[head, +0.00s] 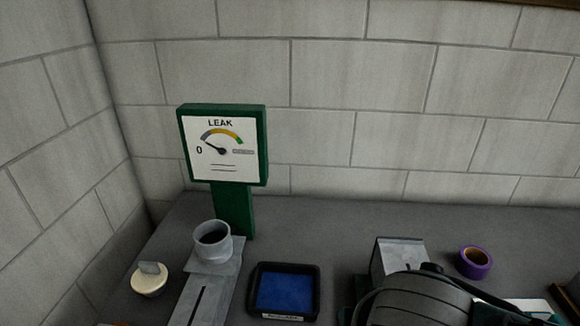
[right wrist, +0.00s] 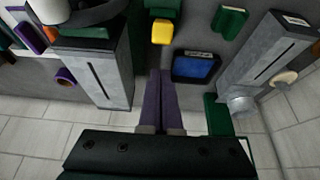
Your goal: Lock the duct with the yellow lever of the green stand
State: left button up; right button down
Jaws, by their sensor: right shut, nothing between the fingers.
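In the right wrist view the yellow lever (right wrist: 162,32) sticks out from a green part (right wrist: 164,6) of the stand near the top. A grey sheet-metal duct (right wrist: 102,72) lies left of it, along a green edge. In the head view the duct's end (head: 400,252) shows behind a dark arm link of mine, with a bit of the green stand (head: 359,288) beside it; the lever is hidden there. My right gripper (right wrist: 160,73) is shut and empty, its fingertips apart from the lever, just below it in the picture. My left gripper is not in view.
A green LEAK gauge (head: 222,145) stands at the back, needle near 0. A second duct with a round collar (head: 212,240), a cream plug (head: 149,281) and a blue-lined black tray (head: 285,292) are left. A purple tape roll (head: 475,262) is right. The back bench is clear.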

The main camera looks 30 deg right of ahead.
jog(key=shift+s+a+r, duration=0.4)
jog(key=shift+s+r, duration=0.25)
jog(key=shift+r, duration=0.15)
jog(key=shift+s+a+r, duration=0.35)
jog(key=shift+s+r, duration=0.25)
jog(key=shift+r, duration=0.15)
